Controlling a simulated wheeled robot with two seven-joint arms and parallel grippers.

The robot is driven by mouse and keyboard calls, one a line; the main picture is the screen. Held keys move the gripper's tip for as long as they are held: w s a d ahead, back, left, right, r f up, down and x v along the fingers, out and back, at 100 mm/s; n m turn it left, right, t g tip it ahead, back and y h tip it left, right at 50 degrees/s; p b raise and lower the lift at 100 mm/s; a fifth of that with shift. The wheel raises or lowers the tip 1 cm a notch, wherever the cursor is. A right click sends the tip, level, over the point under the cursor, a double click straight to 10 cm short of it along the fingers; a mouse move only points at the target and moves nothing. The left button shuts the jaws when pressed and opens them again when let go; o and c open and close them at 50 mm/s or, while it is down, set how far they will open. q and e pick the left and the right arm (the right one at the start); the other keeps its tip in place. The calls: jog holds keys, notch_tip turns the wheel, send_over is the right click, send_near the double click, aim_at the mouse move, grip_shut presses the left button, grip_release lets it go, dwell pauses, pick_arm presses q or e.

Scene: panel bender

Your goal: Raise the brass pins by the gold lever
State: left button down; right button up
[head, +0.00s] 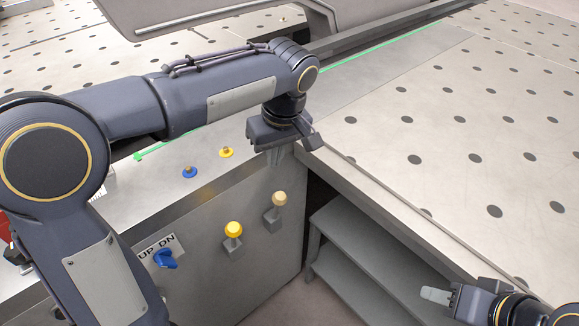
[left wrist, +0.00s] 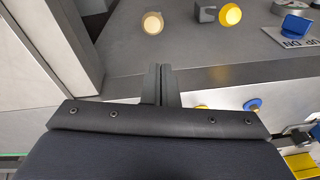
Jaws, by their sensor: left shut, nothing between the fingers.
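On the front face of the grey cabinet, a lever with a golden-yellow knob (head: 233,230) stands beside a lever with a tan knob (head: 279,198). The yellow knob (left wrist: 231,14) and tan knob (left wrist: 153,23) also show in the left wrist view. On the cabinet top are two small brass-coloured pins, one in a yellow collar (head: 226,152) and one in a blue collar (head: 189,171). My left gripper (head: 275,158) is shut and empty, above the tan knob near the cabinet's top edge, apart from both levers. My right gripper (head: 435,295) is at lower right; its finger opening is unclear.
A blue switch (head: 166,258) with an UP DN label sits left of the levers. A large perforated table (head: 460,130) fills the right, its edge close to my left gripper. A grey shelf (head: 370,240) stands under it. The space before the levers looks clear.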

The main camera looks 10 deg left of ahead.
pick_arm(q)
jog(key=shift+w+d+f, duration=0.1)
jog(key=shift+w+d, duration=0.5)
jog(key=shift+w, duration=0.15)
jog(key=shift+f, duration=0.1)
notch_tip(320, 180, down, 10)
jog(key=a+b, duration=0.1)
jog(key=a, duration=0.1)
jog(key=shift+w, duration=0.4)
jog(key=shift+d, duration=0.2)
